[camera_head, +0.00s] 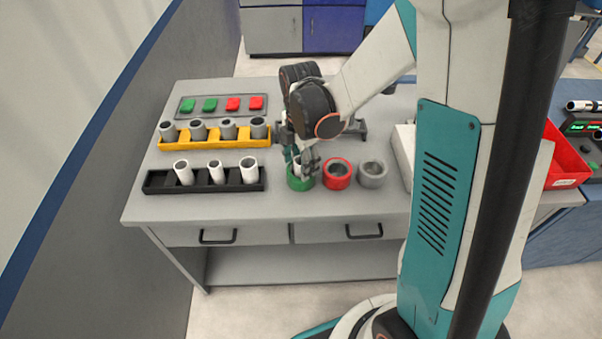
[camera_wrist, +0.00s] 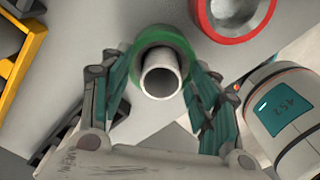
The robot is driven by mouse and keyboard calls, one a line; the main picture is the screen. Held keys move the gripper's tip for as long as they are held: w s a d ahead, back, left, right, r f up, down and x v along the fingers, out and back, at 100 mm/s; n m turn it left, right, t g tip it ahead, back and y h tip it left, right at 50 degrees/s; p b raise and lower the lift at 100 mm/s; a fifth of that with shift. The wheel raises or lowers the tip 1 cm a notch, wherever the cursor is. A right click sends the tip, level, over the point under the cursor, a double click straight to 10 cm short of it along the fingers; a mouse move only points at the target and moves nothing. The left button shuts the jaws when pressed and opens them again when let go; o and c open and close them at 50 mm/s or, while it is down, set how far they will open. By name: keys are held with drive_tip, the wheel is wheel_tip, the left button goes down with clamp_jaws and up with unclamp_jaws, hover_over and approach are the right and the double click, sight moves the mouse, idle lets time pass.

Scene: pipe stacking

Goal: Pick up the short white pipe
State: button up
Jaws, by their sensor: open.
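A short white pipe (camera_wrist: 161,75) stands in the green ring (camera_wrist: 151,37), its open end facing the wrist camera. In the head view the green ring (camera_head: 300,184) is on the table, and the pipe in it is mostly hidden by my gripper (camera_head: 304,165). My gripper is open and low over the ring. In the wrist view its teal fingers (camera_wrist: 163,92) are on either side of the pipe, with the pipe between them. I cannot tell whether either finger touches it. Other white pipes (camera_head: 249,170) stand in a black rack (camera_head: 160,183) to the left.
A red ring (camera_head: 338,174) and a grey ring (camera_head: 373,174) stand right of the green ring. A yellow rack (camera_head: 260,143) with several grey pipes and a panel (camera_head: 221,105) of green and red buttons lie behind the black rack. The table front (camera_head: 270,210) is clear.

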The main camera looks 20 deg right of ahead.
drive_tip(key=shift+f, duration=0.1)
drive_tip(key=shift+c, duration=0.6)
drive_tip(key=c, duration=1)
wheel_tip(320, 180, up, 20)
drive_tip(key=p, duration=0.7)
